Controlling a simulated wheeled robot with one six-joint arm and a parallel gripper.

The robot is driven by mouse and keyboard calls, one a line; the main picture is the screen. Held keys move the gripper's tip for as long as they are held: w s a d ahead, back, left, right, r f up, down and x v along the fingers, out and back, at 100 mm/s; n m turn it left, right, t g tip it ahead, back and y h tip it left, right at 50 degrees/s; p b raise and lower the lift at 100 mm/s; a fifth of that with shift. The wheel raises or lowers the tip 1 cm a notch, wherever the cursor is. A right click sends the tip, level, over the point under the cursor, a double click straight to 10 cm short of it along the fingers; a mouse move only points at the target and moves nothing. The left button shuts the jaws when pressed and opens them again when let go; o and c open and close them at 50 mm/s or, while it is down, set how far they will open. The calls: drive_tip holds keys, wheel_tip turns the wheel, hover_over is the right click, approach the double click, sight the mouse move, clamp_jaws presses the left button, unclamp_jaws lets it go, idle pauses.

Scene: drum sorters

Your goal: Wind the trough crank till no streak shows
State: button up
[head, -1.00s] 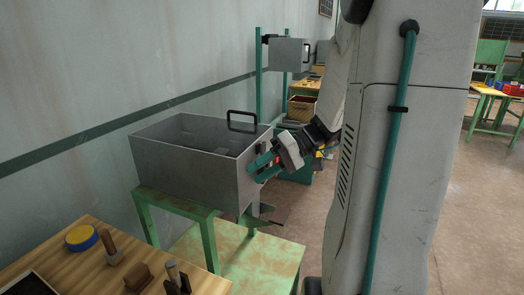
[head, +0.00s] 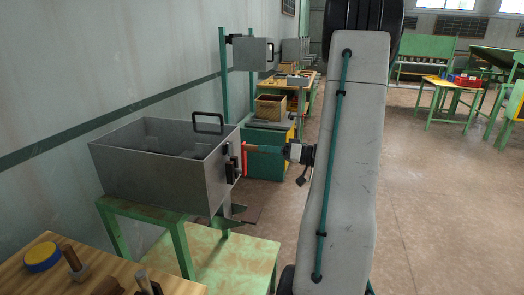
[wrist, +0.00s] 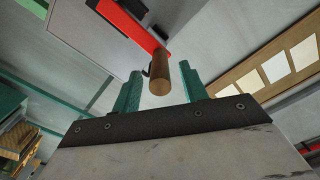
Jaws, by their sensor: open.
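The grey metal trough (head: 150,180) stands on a green frame at left in the head view. Its inside is dark grey; I cannot make out a streak in it. On its right end is a crank with a red arm (head: 243,160) and a brown wooden handle (head: 252,146). In the wrist view the red arm (wrist: 135,25) comes from the upper left to the handle (wrist: 160,80). My gripper (wrist: 161,72) is open, one teal finger on each side of the handle, with gaps showing. In the head view my gripper (head: 266,148) points left at the crank.
A black loop handle (head: 208,118) stands on the trough's rim. A wooden bench (head: 70,285) with a yellow-and-blue round item (head: 42,257) and tools is at lower left. A teal box (head: 264,165) stands behind the gripper.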

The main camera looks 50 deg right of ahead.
drive_tip(key=shift+x, duration=1.15)
drive_tip(key=shift+c, duration=0.3)
clamp_jaws()
drive_tip(key=shift+a, duration=0.15)
